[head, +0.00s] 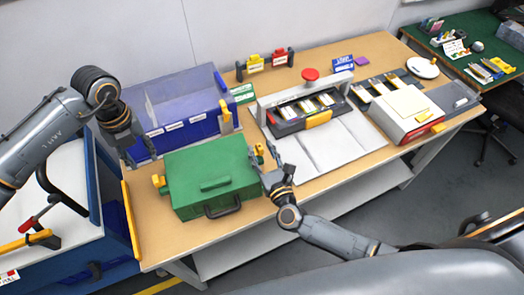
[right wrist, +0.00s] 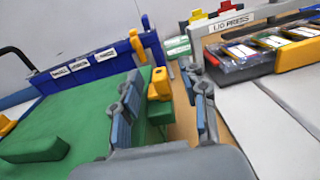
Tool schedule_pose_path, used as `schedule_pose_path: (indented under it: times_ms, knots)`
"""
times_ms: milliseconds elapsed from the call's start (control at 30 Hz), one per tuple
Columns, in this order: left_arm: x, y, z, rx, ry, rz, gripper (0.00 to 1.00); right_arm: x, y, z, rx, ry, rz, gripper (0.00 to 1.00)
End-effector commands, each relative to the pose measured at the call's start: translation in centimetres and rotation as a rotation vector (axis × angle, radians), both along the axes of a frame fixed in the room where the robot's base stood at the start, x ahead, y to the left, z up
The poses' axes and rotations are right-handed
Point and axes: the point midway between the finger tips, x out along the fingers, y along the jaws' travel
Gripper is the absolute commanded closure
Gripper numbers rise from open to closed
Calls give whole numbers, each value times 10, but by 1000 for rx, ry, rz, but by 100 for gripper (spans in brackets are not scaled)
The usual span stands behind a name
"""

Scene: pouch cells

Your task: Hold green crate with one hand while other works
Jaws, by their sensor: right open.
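The green crate (head: 212,175) sits closed on the wooden table, with a dark handle (head: 222,206) on its front and yellow latches at its sides. My right gripper (head: 266,168) is at the crate's right side. In the right wrist view its open fingers (right wrist: 165,112) stand either side of the yellow right latch (right wrist: 158,84); contact is not clear. The green lid (right wrist: 75,120) fills the left of that view. My left gripper (head: 128,142) hangs above the crate's back left, in front of the blue bin; its finger opening is hard to make out.
A lid press (head: 308,108) with a red knob and a grey-white plate (head: 325,150) are to the right. Further right is a red-and-white box (head: 405,118). A blue cabinet (head: 85,262) stands left of the table.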

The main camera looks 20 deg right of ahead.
Motion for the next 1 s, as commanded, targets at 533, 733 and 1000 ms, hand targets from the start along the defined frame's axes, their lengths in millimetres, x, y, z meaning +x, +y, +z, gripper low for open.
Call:
schedule_pose_path:
  times_ms: [533,733,1000]
  knots:
    - [0,0,0,0,0,0,62,0,0,0,0,0,0,100]
    - [0,0,0,0,0,0,62,0,0,0,0,0,0,100]
    - [0,0,0,0,0,0,85,0,0,0,-1,0,0,100]
